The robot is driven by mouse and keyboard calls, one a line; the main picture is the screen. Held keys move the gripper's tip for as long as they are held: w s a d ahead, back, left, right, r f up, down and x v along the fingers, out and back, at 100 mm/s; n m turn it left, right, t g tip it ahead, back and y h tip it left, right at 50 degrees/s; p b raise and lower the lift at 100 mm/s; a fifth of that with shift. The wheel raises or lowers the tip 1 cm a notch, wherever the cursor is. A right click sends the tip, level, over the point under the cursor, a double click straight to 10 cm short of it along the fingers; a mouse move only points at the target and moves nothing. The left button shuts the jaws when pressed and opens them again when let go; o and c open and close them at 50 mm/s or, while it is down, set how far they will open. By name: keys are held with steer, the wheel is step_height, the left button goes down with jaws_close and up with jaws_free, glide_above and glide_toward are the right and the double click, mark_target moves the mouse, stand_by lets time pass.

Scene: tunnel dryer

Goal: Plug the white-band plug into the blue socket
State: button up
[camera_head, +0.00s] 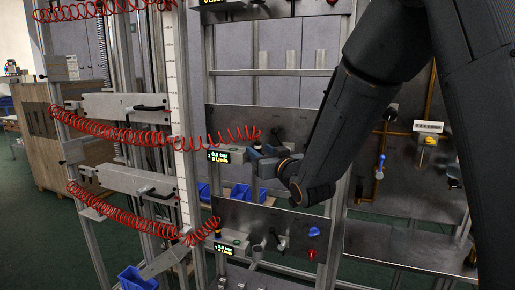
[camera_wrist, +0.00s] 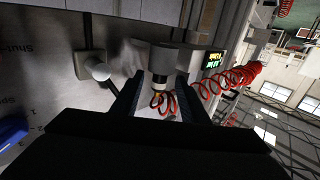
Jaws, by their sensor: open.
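My gripper (camera_wrist: 155,98) is open, with one dark finger on each side of a plug with a pale band (camera_wrist: 159,82) in the wrist view. I cannot tell whether the fingers touch it. The plug sits at a grey block (camera_wrist: 168,57), and a red coiled hose shows beside and behind it. In the head view my gripper (camera_head: 262,163) is at the middle panel, and its jaws and the plug are hard to make out. A blue round part (camera_head: 314,231) is on the lower panel; I cannot tell whether it is the blue socket.
Red coiled hoses (camera_head: 110,131) hang across the left of the metal frame. A lit display (camera_head: 219,156) is beside my gripper, and another (camera_head: 224,249) is lower. A round knob (camera_wrist: 99,71) stands left of the fingers. Blue bins (camera_head: 138,278) are low down.

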steer(key=shift+w, duration=0.1)
jaws_close()
